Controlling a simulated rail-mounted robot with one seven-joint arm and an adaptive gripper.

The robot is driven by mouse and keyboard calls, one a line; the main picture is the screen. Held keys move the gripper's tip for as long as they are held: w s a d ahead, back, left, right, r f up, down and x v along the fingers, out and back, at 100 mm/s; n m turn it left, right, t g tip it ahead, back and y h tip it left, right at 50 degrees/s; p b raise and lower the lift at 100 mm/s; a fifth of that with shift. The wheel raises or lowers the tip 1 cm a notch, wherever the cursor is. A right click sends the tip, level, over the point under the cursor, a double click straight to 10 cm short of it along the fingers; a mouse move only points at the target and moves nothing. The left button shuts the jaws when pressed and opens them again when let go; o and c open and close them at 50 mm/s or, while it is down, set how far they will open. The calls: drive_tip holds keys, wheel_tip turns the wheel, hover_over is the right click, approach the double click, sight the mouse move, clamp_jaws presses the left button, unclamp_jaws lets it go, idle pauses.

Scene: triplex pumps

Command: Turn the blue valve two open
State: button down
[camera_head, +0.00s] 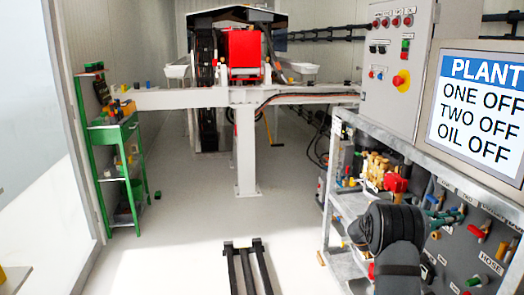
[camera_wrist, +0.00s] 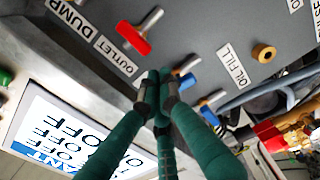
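The wrist view shows two blue-handled valves on the grey panel: an upper one (camera_wrist: 186,82) with a metal lever end, and a lower one (camera_wrist: 209,114). I cannot read which is valve two. My gripper (camera_wrist: 156,80) has dark green fingers with their tips drawn together, just left of the upper blue handle and close to it. I see nothing held between the tips; contact with the handle is unclear. The plant display (camera_head: 478,107) reads ONE OFF, TWO OFF, OIL OFF.
A red outlet valve (camera_wrist: 133,38) and a brass oil-fill fitting (camera_wrist: 263,53) flank the blue valves. A red and brass pump (camera_wrist: 275,138) is at lower right. The control box (camera_head: 397,66) stands above the bench. The floor at left centre is open.

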drive_tip(key=a, duration=0.2)
drive_tip(key=a+b, duration=0.1)
drive_tip(key=a, duration=0.1)
drive_tip(key=a+b, duration=0.1)
drive_tip(key=a, duration=0.1)
drive_tip(key=shift+s, duration=0.3)
wheel_tip(320, 180, up, 8)
drive_tip(key=w+n+p, duration=0.2)
drive_tip(key=n+p, duration=0.1)
drive_tip(key=p, duration=1.6)
wheel_tip(320, 180, down, 8)
drive_tip(key=s+n+p, duration=0.2)
drive_tip(key=n+p, duration=0.1)
drive_tip(key=p, duration=0.1)
drive_tip(key=shift+w+d+r+b, duration=0.15)
drive_tip(key=shift+d+b, duration=0.4)
drive_tip(key=shift+d, duration=1)
drive_tip(key=shift+w+d+r+b, duration=0.15)
drive_tip(key=shift+d+b, duration=0.4)
drive_tip(key=shift+d, duration=1)
